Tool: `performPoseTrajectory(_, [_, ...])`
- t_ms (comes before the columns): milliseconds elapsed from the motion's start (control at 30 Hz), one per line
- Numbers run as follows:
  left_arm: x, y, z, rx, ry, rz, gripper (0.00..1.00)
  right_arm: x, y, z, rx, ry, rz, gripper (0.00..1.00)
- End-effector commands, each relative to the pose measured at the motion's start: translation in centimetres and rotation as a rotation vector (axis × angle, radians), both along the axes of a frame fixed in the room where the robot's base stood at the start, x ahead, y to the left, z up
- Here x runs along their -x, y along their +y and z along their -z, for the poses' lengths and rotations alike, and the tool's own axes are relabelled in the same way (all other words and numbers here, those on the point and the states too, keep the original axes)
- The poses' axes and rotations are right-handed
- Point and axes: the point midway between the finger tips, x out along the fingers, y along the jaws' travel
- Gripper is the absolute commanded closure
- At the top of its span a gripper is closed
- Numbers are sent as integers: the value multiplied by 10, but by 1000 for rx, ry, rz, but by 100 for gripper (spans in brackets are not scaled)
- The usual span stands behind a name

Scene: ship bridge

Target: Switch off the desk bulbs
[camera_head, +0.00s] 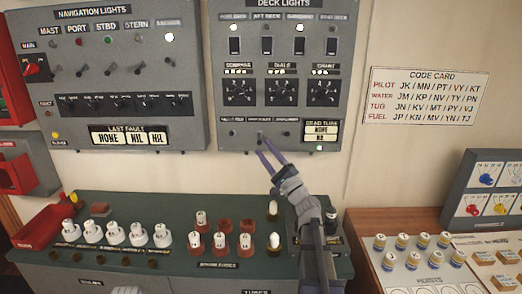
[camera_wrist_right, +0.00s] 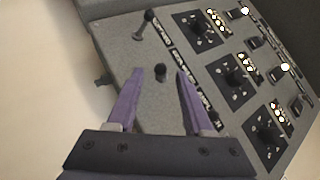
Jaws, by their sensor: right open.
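The deck lights panel (camera_head: 225,100) hangs on the wall. Under its three rotary knobs is a row of small levers. My right gripper (camera_head: 268,146) is open in front of the middle lever (camera_head: 260,134). In the wrist view, that lever (camera_wrist_right: 160,72) shows between the spread purple fingertips (camera_wrist_right: 158,74); I cannot tell if they touch it. A neighbouring lever (camera_wrist_right: 143,24) stands tilted. Small bulbs (camera_head: 239,71) above the knobs glow. Of the upper lamps, the first (camera_head: 233,28) and third (camera_head: 300,28) glow white. Lever labels are too small to read.
The navigation lights panel (camera_head: 105,78) is to the left, with its anchor lamp (camera_head: 169,37) lit. Below is a green-topped desk (camera_head: 185,262) with white bulbs and red sockets. A code card (camera_head: 425,95) is on the wall to the right.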

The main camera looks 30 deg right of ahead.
Motion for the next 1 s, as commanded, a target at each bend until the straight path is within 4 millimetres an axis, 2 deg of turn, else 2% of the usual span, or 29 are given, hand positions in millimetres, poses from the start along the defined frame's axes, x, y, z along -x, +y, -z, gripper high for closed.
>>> performPoseTrajectory(33, [0, 0, 10, 0, 0, 0, 27, 10, 0, 10, 0, 0, 1, 49])
performPoseTrajectory(233, [0, 0, 22, 0, 0, 0, 27, 31, -5, 22, 0, -1, 0, 49])
performPoseTrajectory(767, [0, 0, 21, 0, 0, 0, 27, 32, -6, 21, 0, 0, -1, 49])
performPoseTrajectory(867, [0, 0, 20, 0, 0, 0, 27, 29, 3, 23, 17, 10, -16, 49])
performPoseTrajectory(967, [0, 0, 18, 0, 0, 0, 27, 22, 33, 29, 72, 40, -62, 49])
performPoseTrajectory(1000, [0, 0, 17, 0, 0, 0, 27, 19, 51, 34, 107, 59, -91, 49])
